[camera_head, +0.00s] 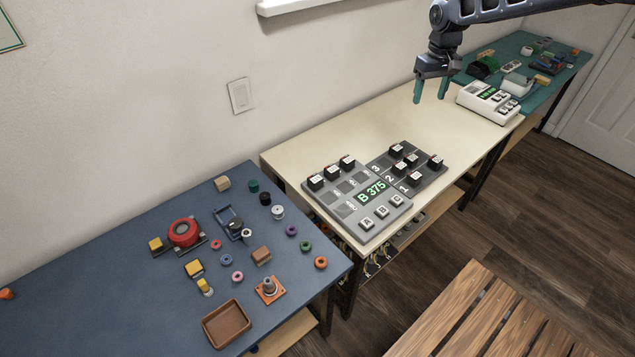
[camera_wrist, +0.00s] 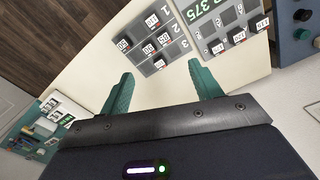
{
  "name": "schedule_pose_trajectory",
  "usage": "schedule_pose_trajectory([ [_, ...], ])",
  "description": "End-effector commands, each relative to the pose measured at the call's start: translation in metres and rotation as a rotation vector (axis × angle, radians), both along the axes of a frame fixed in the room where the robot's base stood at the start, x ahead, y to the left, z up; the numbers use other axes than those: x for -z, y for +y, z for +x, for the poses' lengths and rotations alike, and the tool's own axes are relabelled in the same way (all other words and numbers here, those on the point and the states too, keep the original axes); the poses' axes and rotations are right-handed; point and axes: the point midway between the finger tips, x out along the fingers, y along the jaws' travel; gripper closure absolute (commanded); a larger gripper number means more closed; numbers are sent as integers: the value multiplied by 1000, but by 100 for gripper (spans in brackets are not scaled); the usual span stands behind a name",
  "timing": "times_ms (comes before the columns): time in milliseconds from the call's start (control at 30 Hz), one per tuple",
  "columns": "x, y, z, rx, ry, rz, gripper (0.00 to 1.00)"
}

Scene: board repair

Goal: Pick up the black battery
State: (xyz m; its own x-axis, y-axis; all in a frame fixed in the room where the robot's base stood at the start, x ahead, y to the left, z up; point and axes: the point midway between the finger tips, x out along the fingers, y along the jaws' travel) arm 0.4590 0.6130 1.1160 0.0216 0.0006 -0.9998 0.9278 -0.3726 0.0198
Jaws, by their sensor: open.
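Several black blocks with white labels, which may be batteries, sit in a dark grid panel (camera_head: 428,180) numbered 1 to 3 on the cream table; one is at the right (camera_head: 435,162). More stand along the back of the adjoining grey panel (camera_head: 345,213), one at its left corner (camera_head: 315,183). I cannot tell which one is meant. The blocks also show in the wrist view, such as one in the numbered grid (camera_wrist: 123,45). My gripper (camera_head: 430,96) is open and empty, its teal fingers (camera_wrist: 160,75) high above the back of the cream table, apart from the blocks.
The grey panel has a green "B 375" display (camera_head: 371,191) and lettered keys. A white device (camera_head: 488,101) stands at the table's far right. A blue table (camera_head: 120,290) at left holds small parts and a brown tray (camera_head: 227,324).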

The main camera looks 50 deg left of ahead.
Motion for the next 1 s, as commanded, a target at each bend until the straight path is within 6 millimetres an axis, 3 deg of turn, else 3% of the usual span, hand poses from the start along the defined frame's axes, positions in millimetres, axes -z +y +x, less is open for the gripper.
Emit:
schedule_pose_trajectory([
  [33,16,22,-19,-36,7,-12,36],
  [100,35,48,-44,-77,13,-26,36],
  [300,93,113,-122,-197,28,-63,36],
  [433,133,147,-178,-270,35,-86,36],
  [600,174,173,-238,-343,42,-112,36],
  [800,195,183,-267,-377,44,-125,36],
  [1000,211,182,-269,-380,44,-125,36],
])
